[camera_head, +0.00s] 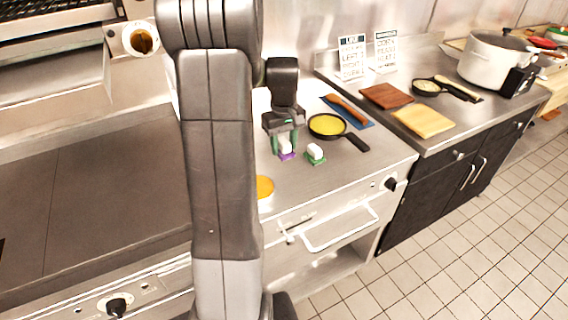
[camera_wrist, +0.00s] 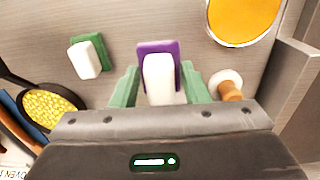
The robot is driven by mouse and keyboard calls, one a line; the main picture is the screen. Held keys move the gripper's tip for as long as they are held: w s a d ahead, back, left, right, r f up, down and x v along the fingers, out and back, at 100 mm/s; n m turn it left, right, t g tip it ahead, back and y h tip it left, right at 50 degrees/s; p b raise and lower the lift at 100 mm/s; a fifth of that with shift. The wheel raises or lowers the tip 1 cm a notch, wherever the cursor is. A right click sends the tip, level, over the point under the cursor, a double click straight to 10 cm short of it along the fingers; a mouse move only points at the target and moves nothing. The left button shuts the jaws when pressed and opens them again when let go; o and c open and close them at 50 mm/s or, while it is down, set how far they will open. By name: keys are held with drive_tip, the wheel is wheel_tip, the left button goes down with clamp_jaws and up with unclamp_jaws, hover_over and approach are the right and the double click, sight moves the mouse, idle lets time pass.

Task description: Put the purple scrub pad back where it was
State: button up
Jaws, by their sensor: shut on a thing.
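The purple scrub pad (camera_head: 287,156) has a white grip block on top; it also shows in the wrist view (camera_wrist: 158,47). My gripper (camera_head: 285,145) has its green fingers on either side of the white block and is shut on it. In the wrist view my gripper (camera_wrist: 160,88) hides the near part of the pad. The pad is over or on the steel counter (camera_head: 345,168); I cannot tell whether it touches. A green scrub pad (camera_head: 315,159) with a white block lies just to its right, apart from it, and at the left in the wrist view (camera_wrist: 103,48).
A black pan with yellow contents (camera_head: 327,125) stands behind, its handle pointing right. A wooden utensil (camera_head: 346,107) lies on a blue mat (camera_head: 361,122). An orange round thing (camera_head: 264,187) is near the front. A small white-and-wood object (camera_wrist: 229,88) is beside my gripper.

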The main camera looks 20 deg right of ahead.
sight(284, 169)
drive_tip(key=shift+f, duration=3)
drive_tip(key=shift+f, duration=0.15)
drive_tip(key=o, duration=0.9)
wheel_tip(284, 169, up, 12)
drive_tip(key=shift+r, duration=0.2)
